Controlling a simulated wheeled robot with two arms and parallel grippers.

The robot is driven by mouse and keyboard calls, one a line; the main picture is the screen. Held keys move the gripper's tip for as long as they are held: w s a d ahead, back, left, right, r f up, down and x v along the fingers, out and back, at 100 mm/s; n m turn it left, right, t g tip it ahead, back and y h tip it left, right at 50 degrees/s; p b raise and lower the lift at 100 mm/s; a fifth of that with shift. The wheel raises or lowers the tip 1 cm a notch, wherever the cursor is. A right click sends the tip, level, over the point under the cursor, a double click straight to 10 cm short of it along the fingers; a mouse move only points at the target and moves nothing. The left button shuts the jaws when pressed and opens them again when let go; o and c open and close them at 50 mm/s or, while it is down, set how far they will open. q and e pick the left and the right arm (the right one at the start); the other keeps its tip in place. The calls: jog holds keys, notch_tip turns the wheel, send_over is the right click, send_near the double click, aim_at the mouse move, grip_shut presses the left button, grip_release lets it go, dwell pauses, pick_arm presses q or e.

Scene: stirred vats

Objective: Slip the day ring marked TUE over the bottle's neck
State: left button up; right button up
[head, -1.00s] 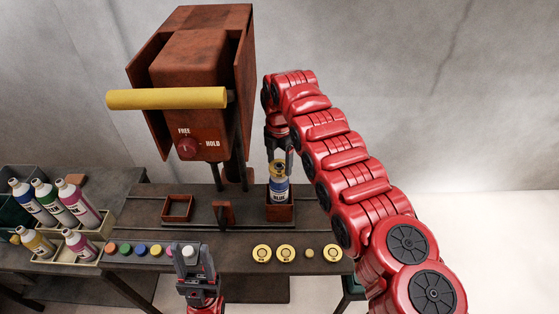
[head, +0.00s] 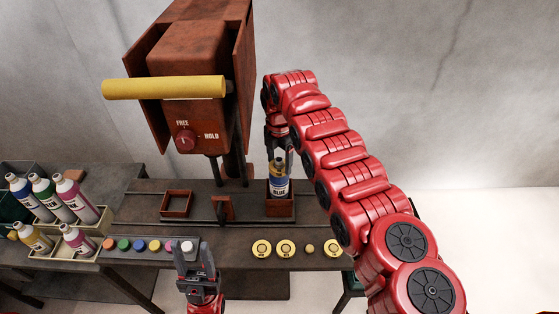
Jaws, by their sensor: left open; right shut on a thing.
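The bottle (head: 280,190), with a blue band and a label reading BLUE, stands upright in a rust-brown square holder on the bench. My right gripper (head: 279,158) points down at the bottle's top and is shut on a small yellow ring, now mostly hidden between fingers and neck. The ring's marking is not legible, and I cannot tell whether it is around the neck or just above it. More yellow day rings lie on the bench front (head: 262,249), their letters too small to read. My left gripper (head: 194,255) is open and empty at the bench's front edge.
A rust-brown machine with a yellow handle (head: 163,88) and a FREE/HOLD knob (head: 185,141) stands behind. An empty square holder (head: 177,204) is left of the bottle. Colored caps (head: 139,245) line the front. Several bottles (head: 45,200) stand in trays at left.

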jog(key=o, duration=1.2)
jog(key=shift+o, duration=0.2)
jog(key=shift+r, duration=0.3)
notch_tip(320, 180, up, 5)
jog(key=shift+a+b, duration=0.15)
jog(key=shift+b, duration=0.9)
notch_tip(320, 180, up, 12)
jog(key=p, duration=1.1)
